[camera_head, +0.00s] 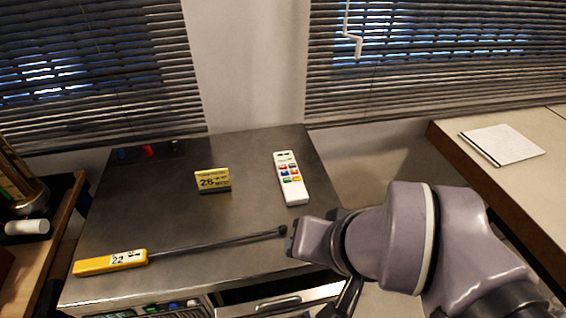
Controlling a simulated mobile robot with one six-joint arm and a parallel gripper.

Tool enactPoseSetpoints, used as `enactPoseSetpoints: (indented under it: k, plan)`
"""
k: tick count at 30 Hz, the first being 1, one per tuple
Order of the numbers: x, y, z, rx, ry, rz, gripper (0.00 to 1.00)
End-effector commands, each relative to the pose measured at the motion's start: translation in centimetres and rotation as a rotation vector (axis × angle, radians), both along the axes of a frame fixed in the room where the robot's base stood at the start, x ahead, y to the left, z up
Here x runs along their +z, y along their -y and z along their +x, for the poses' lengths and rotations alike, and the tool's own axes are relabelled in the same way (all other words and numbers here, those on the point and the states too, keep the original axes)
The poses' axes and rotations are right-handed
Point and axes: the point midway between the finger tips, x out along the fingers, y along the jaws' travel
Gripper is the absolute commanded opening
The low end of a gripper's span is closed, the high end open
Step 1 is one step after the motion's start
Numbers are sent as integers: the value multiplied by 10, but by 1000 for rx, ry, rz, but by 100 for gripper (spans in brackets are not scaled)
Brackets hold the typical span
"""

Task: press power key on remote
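The white remote (298,193) lies on the dark metal bench top, right of the middle. It has rows of small red, blue, green and orange keys, with dark marks at its far end. I cannot make out which key is the power key. My gripper (291,238) is at the front right of the bench, nearer to me than the remote and apart from it in the picture. Only a small dark part of it shows beyond my purple arm link, so its fingers cannot be made out.
A yellow-handled rod (110,262) marked 22 lies across the bench front, its dark tip beside my gripper. A yellow sign (213,180) stands left of the remote. The bench top (250,205) between them is clear. A side table (500,180) with paper stands right.

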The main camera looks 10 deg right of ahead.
Motion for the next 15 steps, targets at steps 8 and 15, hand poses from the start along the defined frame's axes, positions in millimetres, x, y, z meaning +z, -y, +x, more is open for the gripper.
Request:
enactPoseSetpoints:
  k: [8, 15]
  plan:
    - [0, 0, 0, 0, 0, 0, 36]
    - [0, 0, 0, 0, 0, 0, 1]
